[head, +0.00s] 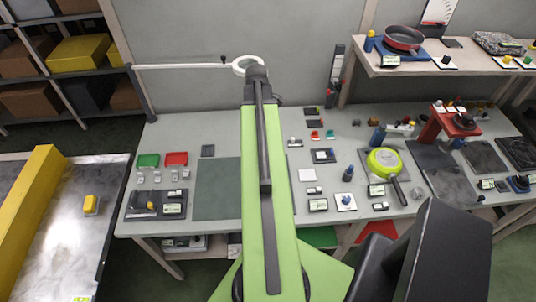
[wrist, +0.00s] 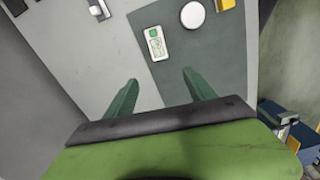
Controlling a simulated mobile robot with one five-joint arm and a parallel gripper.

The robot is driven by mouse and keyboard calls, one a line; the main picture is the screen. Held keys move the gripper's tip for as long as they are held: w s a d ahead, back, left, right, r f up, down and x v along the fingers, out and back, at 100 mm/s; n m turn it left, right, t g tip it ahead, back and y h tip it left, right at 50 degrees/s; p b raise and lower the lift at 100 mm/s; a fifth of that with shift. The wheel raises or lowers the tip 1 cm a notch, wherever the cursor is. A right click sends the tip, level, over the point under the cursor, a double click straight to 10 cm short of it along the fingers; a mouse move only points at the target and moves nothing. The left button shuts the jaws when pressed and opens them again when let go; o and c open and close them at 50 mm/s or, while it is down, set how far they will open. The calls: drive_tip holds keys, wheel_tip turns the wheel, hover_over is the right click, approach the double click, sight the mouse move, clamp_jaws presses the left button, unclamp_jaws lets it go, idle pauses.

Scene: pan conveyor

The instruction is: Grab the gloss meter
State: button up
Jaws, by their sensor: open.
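I cannot tell for certain which thing is the gloss meter. In the wrist view a small white device with a green panel (wrist: 155,43) lies on a dark green mat (wrist: 184,55), beyond my fingertips. My gripper (wrist: 160,76) has its two green fingers apart, with nothing between them. The white device is ahead of the gap and not touched. In the head view my arm hides the gripper and part of the bench.
A white round disc (wrist: 193,15) and a yellow thing (wrist: 226,4) lie near the device. The bench (head: 170,215) carries many small items, and a green pan (head: 384,160) is at right. A yellow block (head: 91,204) sits on the conveyor (head: 70,255) at left.

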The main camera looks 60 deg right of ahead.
drive_tip(key=shift+n, duration=0.3)
drive_tip(key=s+f+b, duration=0.1)
drive_tip(key=f+b, duration=0.3)
drive_tip(key=d+f+b, duration=0.1)
drive_tip(key=f+b, duration=0.3)
drive_tip(key=s+d+f+b, duration=0.1)
drive_tip(key=f+b, duration=0.3)
drive_tip(key=shift+s+d+b, duration=0.1)
drive_tip(key=shift+s+b, duration=0.2)
drive_tip(key=shift+s, duration=0.05)
drive_tip(key=f+b, duration=0.5)
drive_tip(key=shift+a+f, duration=0.15)
drive_tip(key=shift+a, duration=0.1)
drive_tip(key=shift+r, duration=0.2)
clamp_jaws()
